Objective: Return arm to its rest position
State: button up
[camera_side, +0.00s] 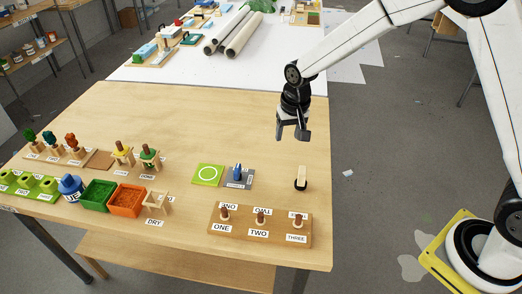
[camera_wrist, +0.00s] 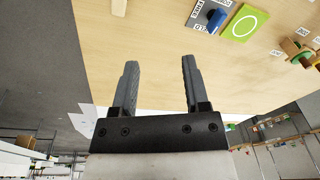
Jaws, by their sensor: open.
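My gripper (camera_side: 293,134) hangs above the right part of the wooden table (camera_side: 200,125), clear of its surface. In the wrist view my gripper (camera_wrist: 158,85) has its two dark fingers apart, with nothing between them. My white arm reaches in from the right side of the side view. A small pale wooden piece with a dark base (camera_side: 301,178) stands on the table below and a little right of the gripper. I cannot tell exactly what it is.
A green square with a white circle (camera_side: 208,175) and a grey tile with a blue piece (camera_side: 239,174) lie left of it. A labelled peg board (camera_side: 272,236) lies in front. Green (camera_side: 98,195) and orange (camera_side: 127,201) trays stand at left. The table's middle is clear.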

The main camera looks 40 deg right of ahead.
jog(key=s+d+r+n, duration=0.1)
jog(key=s+d+n, duration=0.1)
jog(key=s, duration=0.7)
jog(key=s+d+r+n+t, duration=0.1)
jog(key=s+d+n, duration=0.1)
jog(key=s, duration=0.8)
jog(key=shift+s+d, duration=0.15)
jog(key=shift+d, duration=0.5)
